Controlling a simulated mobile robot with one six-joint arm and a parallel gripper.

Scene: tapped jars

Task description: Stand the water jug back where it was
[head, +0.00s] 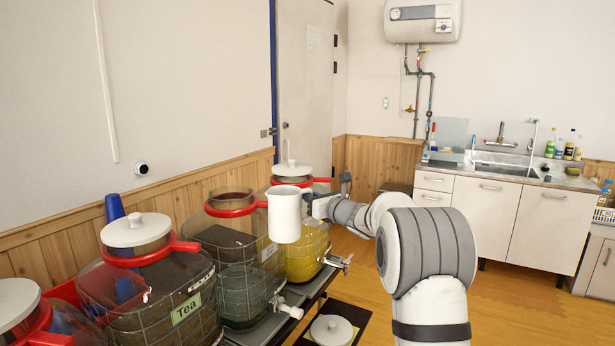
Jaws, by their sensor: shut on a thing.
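The white water jug (284,216) is upright in the air, in front of the gap between the middle jar and the yellow jar in this view. My gripper (309,206) is at the jug's right side and shut on it. The fingertips and the exact grip are partly hidden. The middle jar (235,262) has a red collar and an open top without a lid, and holds dark liquid. I cannot tell how far the jug is from the jars behind it.
The tea jar (150,290) stands at the left, lidded, and the yellow jar (305,258) at the back, lidded. A white lid (331,330) lies low on a dark surface. Blue cups (114,207) stand behind the tea jar. Floor is open at right.

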